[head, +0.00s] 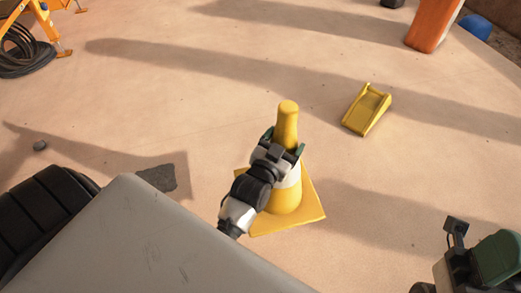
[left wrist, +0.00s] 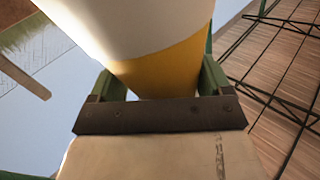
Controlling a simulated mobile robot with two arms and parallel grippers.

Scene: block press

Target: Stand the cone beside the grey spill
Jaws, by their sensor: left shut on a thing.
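The yellow cone (head: 286,125) with a white band and a square base is upright in the middle of the head view. My left gripper (head: 284,146) is shut around its upper body. In the left wrist view the cone (left wrist: 160,70) sits between the green fingers of my left gripper (left wrist: 160,85). I cannot tell whether its base touches the ground. The grey spill (head: 160,177) is a dark flat patch to the left of the cone, with bare ground between them; my grey body may cover part of it. My right gripper (head: 480,262) shows partly at the lower right; its jaws are unclear.
A yellow wedge (head: 367,109) lies right of and beyond the cone. A small grey stone (head: 40,145) lies left of the spill. A coiled black cable (head: 25,52), an orange post (head: 433,25) and a blue object (head: 475,26) are far off. Open sandy ground lies between.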

